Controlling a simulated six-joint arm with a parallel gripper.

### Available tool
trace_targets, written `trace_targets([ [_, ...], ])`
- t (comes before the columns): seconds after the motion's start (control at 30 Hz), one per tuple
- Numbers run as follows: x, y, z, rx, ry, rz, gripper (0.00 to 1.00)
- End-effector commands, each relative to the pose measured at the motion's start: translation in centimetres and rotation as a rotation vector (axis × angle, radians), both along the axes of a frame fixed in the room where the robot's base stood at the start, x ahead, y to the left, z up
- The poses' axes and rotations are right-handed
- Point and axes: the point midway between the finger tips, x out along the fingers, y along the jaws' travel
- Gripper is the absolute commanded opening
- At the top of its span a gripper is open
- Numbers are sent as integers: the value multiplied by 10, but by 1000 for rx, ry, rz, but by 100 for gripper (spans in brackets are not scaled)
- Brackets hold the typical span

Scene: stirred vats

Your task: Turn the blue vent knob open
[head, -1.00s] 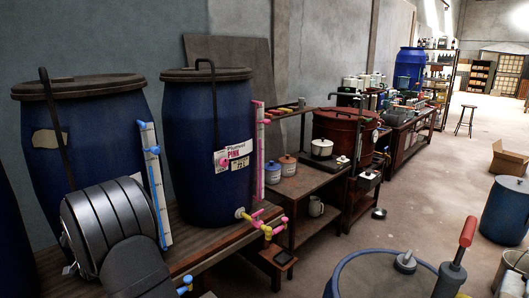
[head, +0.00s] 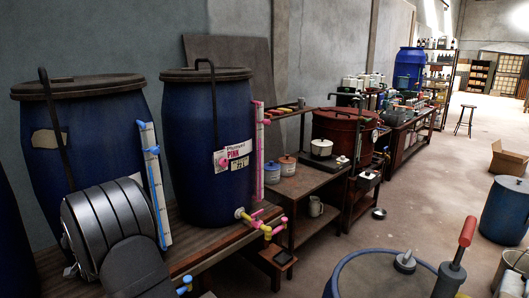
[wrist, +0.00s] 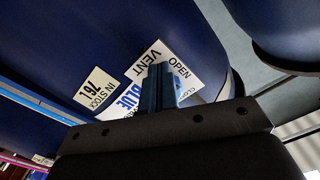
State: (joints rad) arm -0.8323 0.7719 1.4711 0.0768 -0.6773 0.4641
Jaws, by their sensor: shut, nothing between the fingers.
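The left blue vat (head: 110,110) has a blue gauge strip (head: 150,165) on its right side. My dark arm stands in front of its lower part in the head view, where my gripper cannot be made out. In the wrist view my gripper (wrist: 160,70) is shut and empty, its fingertips in front of the vat wall (wrist: 60,50). They overlap a white label (wrist: 180,70) reading VENT and OPEN, with part of a further word beside them. The blue vent knob cannot be made out; the fingers may hide it. I cannot tell whether they touch anything.
A stock label (wrist: 97,88) and a BLUE label (wrist: 128,100) are beside the vent label. A second blue vat (head: 205,110) with a PINK label stands to the right on the wooden bench (head: 215,240). A blue drum (head: 385,270) stands in the right foreground.

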Motion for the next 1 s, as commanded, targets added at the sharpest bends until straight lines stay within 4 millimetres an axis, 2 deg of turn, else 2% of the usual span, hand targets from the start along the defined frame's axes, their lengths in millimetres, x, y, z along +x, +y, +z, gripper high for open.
trace_targets([
  [0.5, -38, -37, -2, -2, 2, 1, 0],
  [0.87, -43, -42, -2, -3, 3, 1, 0],
  [1.0, -43, -42, -2, -3, 3, 1, 28],
])
